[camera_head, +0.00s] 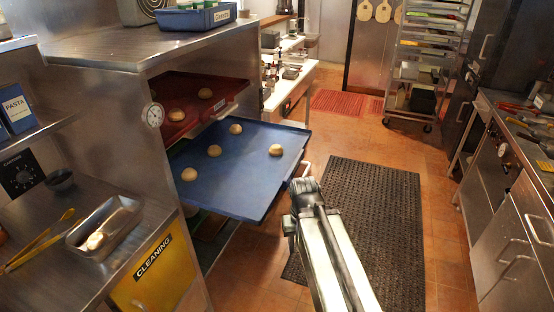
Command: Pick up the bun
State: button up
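Several round, pale-brown buns lie on two trays in a metal cabinet. On the pulled-out blue tray (230,186) there is a bun at the right (276,150), one at the back (236,129), one in the middle (214,151) and one at the front left (189,174). The red tray (215,98) above holds two more, one at its back (205,93) and one at its front (176,114). My arm reaches up from the bottom; its dark end, my gripper (303,188), is just right of the blue tray's corner.
A steel counter (40,270) at the left holds a metal pan (82,238) with a pale item in it, and yellow tongs (38,244). A black floor mat (385,215) lies right of my arm. Steel units (515,215) line the right side; a rack (415,100) stands behind.

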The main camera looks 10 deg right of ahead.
aim_at(275, 150)
jog(key=u, duration=3.55)
jog(key=k, duration=1.25)
jog(key=z, duration=1.7)
jog(key=i, duration=1.4)
